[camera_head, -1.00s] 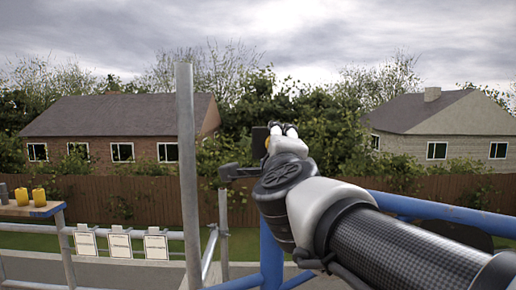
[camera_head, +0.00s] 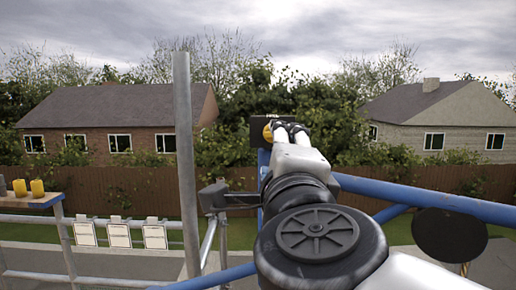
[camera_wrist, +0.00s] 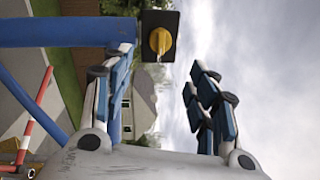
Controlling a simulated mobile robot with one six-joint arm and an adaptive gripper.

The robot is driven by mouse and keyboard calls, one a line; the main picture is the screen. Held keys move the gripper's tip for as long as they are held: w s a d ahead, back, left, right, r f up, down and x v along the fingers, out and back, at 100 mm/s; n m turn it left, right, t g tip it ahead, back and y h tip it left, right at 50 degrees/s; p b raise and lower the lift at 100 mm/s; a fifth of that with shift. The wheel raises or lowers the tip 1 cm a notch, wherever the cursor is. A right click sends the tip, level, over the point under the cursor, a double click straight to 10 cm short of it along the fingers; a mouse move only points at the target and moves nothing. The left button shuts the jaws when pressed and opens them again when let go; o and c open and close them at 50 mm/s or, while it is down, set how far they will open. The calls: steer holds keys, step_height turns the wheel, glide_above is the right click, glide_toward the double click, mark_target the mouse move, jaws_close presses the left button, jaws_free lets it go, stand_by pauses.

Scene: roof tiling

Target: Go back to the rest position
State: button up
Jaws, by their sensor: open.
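My gripper (camera_wrist: 163,72) is open and empty in the wrist view, with its blue-and-white fingers spread apart on either side of the picture. In the head view my gripper (camera_head: 289,130) is seen from behind at the far end of my raised arm, above the blue rails. My wrist and arm fill the lower right of the head view.
A black square with a yellow round part (camera_wrist: 160,41) lies beyond the fingers. A grey upright pole (camera_head: 185,150) stands left of my arm. Blue rails (camera_head: 430,200) cross at right, near a dark round disc (camera_head: 450,236). Yellow cups (camera_head: 37,188) stand on a shelf at left.

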stand_by(0.3)
steer(key=s+a+f+n+g+y+b, duration=0.2)
steer(key=s+f+n+g+y+b, duration=0.15)
steer(key=f+n, duration=0.65)
steer(key=s+a+f+n+g+y+b, duration=0.15)
steer(key=f+n+g+b, duration=0.35)
steer(key=f, duration=0.9)
steer(key=s+d+f+n+g+h+b, duration=0.1)
steer(key=s+d+f+g, duration=0.1)
steer(key=s+d+f, duration=0.2)
steer(key=s+d+f+n+g+h+b, duration=0.1)
steer(key=s+d+f, duration=0.3)
steer(key=f, duration=0.7)
steer(key=s+d+f+n+g+h, duration=0.2)
steer(key=s+d+f+n+g, duration=0.1)
steer(key=s+f, duration=0.3)
steer(key=shift+s+d+f+h+b, duration=0.3)
steer(key=shift+s+d+f+b, duration=0.1)
steer(key=shift+d+f, duration=0.35)
